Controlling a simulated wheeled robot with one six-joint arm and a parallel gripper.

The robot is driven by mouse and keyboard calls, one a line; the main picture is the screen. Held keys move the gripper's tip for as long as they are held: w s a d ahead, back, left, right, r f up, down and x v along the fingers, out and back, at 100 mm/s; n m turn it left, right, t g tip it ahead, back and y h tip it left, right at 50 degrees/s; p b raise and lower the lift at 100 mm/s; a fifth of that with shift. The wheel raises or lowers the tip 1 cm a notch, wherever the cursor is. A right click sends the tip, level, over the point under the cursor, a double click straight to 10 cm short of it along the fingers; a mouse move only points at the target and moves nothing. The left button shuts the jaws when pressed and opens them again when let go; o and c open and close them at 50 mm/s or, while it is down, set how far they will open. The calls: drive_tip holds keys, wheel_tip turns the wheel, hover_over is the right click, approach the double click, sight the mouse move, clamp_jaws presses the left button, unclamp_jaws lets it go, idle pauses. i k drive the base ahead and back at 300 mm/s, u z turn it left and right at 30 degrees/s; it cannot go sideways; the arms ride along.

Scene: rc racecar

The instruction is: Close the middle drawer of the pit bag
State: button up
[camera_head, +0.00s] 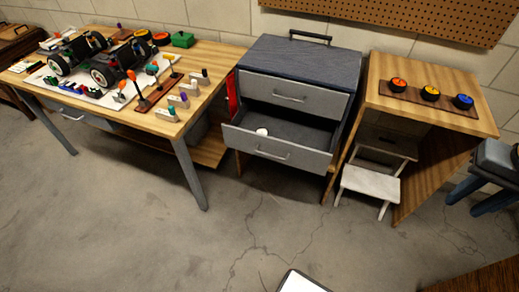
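The pit bag (262,56) is a grey drawer cabinet with a dark top and a black carry handle, standing against the wall in the middle of the view. Its upper drawer (270,91) looks shut. The drawer below it (250,143) is pulled out toward me, with a silver handle on its front. A small white object (262,131) lies inside this open drawer near its left side. Whatever is under the open drawer is hidden by its front, so I cannot tell whether another drawer is there.
A wooden workbench (213,55) with an RC car (100,60) and tools stands at left. A wooden desk (440,126) with several coloured knobs stands at right, a white step stool (370,183) before it. The concrete floor before the open drawer is clear.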

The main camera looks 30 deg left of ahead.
sight(303, 141)
drive_tip(key=u, duration=0.95)
drive_tip(key=i, duration=0.95)
drive_tip(key=u, duration=0.5)
drive_tip(key=k, duration=1.05)
drive_tip(key=u, duration=0.15)
drive_tip(key=i, duration=0.65)
